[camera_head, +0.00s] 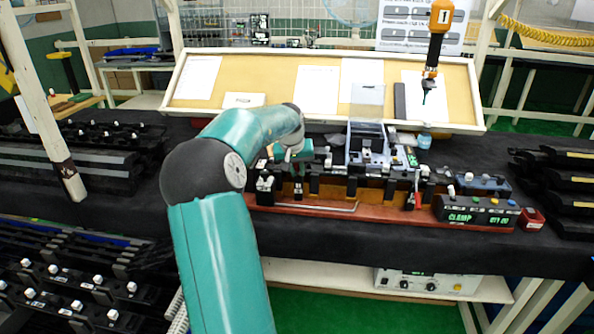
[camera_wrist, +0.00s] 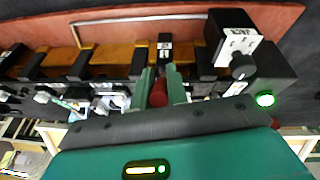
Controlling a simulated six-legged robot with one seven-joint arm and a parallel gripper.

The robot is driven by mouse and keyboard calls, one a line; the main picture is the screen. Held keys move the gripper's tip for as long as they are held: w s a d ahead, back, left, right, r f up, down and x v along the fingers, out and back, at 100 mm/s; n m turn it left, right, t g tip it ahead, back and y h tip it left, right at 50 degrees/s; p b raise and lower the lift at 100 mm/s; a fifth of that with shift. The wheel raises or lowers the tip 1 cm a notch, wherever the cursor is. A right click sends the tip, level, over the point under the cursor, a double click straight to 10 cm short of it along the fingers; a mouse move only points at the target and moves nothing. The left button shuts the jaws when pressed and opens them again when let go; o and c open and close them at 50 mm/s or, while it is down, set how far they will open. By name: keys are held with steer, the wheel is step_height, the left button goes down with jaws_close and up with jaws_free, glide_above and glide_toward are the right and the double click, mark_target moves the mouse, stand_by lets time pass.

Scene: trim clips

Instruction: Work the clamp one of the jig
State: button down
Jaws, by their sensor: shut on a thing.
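The jig (camera_head: 330,212) is a long red-brown base with a row of black clamps, on the black-covered bench. In the wrist view its base (camera_wrist: 200,27) runs across the top. My gripper (camera_wrist: 160,84) is at a black clamp with a small white label (camera_wrist: 165,46), near the jig's left end in the head view. Its two green fingers are shut on a red handle (camera_wrist: 158,96) that stands between them. In the head view my arm partly covers my gripper (camera_head: 298,156), and the held handle cannot be made out there. Another red handle (camera_head: 417,201) stands farther right.
A black block with a white label and knob (camera_wrist: 241,50) and a lit green button (camera_wrist: 265,99) are close beside my gripper. A display box (camera_head: 478,214) reads CLAMP in green. An orange screwdriver (camera_head: 436,42) hangs above. Black trim parts (camera_head: 90,150) lie left.

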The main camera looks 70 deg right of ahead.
steer(key=c, duration=1.4)
jaws_free()
steer(key=v, duration=1.3)
steer(key=shift+a+r, duration=0.2)
steer(key=shift+r, duration=0.15)
